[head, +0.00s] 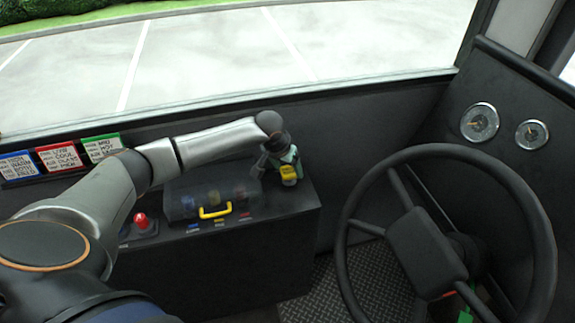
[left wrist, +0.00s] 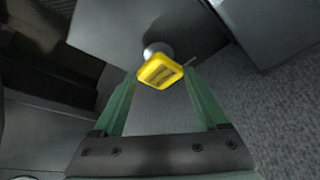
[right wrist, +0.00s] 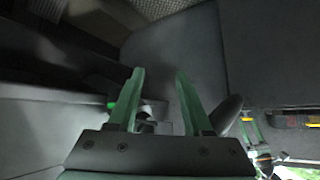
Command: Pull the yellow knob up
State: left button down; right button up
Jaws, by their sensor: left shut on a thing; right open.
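The yellow knob (head: 289,173) is at the right end of the dark console in the head view. In the left wrist view the yellow knob (left wrist: 160,71) shows as a square yellow cap with dark lettering, over a pale round stem part. My left gripper (head: 280,163) reaches it from above, its green fingers on either side of the cap and shut on it. My right gripper (right wrist: 158,72) is open with nothing between its fingers in the right wrist view. Green bits at the lower right of the head view may be part of it.
A clear cover with a yellow handle (head: 215,211) sits on the console (head: 262,240), left of the knob. A red button (head: 141,220) is further left. The steering wheel (head: 430,245) fills the right side. Blue, red and green label cards (head: 62,156) stand below the windshield.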

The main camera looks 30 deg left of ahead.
pick_arm(q)
jog(key=shift+r+p, duration=0.65)
jog(key=shift+r, duration=0.25)
jog(key=shift+w+f, duration=0.1)
jog(key=shift+c, duration=1.9)
grip_release()
jog(key=shift+o, duration=1.9)
